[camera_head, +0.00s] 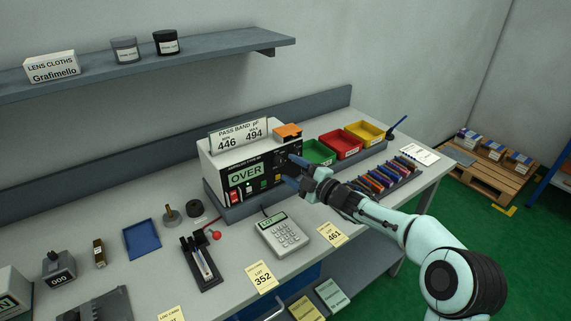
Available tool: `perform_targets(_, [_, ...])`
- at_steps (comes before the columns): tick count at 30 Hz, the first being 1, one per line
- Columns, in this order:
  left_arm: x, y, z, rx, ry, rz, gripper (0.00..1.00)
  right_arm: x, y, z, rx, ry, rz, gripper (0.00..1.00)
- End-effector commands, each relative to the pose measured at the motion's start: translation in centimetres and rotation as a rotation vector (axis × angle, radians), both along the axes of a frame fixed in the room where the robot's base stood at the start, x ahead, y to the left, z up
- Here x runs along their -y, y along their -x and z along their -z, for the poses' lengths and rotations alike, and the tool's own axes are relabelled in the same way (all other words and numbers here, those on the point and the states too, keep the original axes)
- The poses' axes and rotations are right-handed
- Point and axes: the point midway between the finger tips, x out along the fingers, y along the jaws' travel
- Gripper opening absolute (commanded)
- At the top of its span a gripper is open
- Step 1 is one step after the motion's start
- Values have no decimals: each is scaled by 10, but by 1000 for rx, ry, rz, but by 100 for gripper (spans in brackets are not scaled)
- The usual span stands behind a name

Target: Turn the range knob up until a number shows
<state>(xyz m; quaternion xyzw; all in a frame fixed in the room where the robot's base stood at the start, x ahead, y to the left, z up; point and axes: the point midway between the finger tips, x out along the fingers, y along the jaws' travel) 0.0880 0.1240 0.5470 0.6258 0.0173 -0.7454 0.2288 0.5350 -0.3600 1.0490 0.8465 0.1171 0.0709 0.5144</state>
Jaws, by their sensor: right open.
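The meter (217,160) is a white box with a black front panel on the bench. Its green display (246,173) reads "OVER", so no number shows on it. My right gripper (293,171) is open at the right part of the front panel, its fingers pointing at the panel. The range knob cannot be made out clearly; the gripper may cover it, and I cannot tell whether the fingers touch it. My left gripper is not in view.
A pass band sign (238,134) and an orange block sit on the meter. Green (318,153), red (340,144) and yellow (365,132) bins stand to its right. A calculator (283,235) and a lot 461 card (331,235) lie in front. A shelf (200,58) hangs above.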

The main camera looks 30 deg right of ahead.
Motion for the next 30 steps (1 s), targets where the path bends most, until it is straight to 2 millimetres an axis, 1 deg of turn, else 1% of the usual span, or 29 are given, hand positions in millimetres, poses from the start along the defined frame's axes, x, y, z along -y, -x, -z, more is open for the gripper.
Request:
perform_targets(1, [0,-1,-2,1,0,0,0,-3,-8,-1,2,-4,-2,57])
perform_targets(3, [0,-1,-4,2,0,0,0,-5,-17,-1,1,-2,-1,57])
perform_targets(6, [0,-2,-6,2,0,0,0,-8,-26,-1,2,-1,-2,57])
perform_targets(10, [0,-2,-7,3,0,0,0,-9,-30,0,0,0,0,57])
perform_targets(17, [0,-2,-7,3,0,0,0,-9,-31,0,0,0,0,57])
perform_targets(18, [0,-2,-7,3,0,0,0,-9,-31,0,0,0,0,51])
perform_targets(20, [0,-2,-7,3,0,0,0,-9,-31,0,0,0,0,31])
perform_targets(21, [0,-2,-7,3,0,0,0,-9,-31,0,0,0,0,18])
perform_targets(22, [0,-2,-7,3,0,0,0,-9,-31,0,0,0,0,8])
perform_targets(23, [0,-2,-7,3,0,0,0,-9,-31,0,0,0,0,1])
perform_targets(30, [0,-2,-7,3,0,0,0,-9,-31,1,-2,-12,0,1])
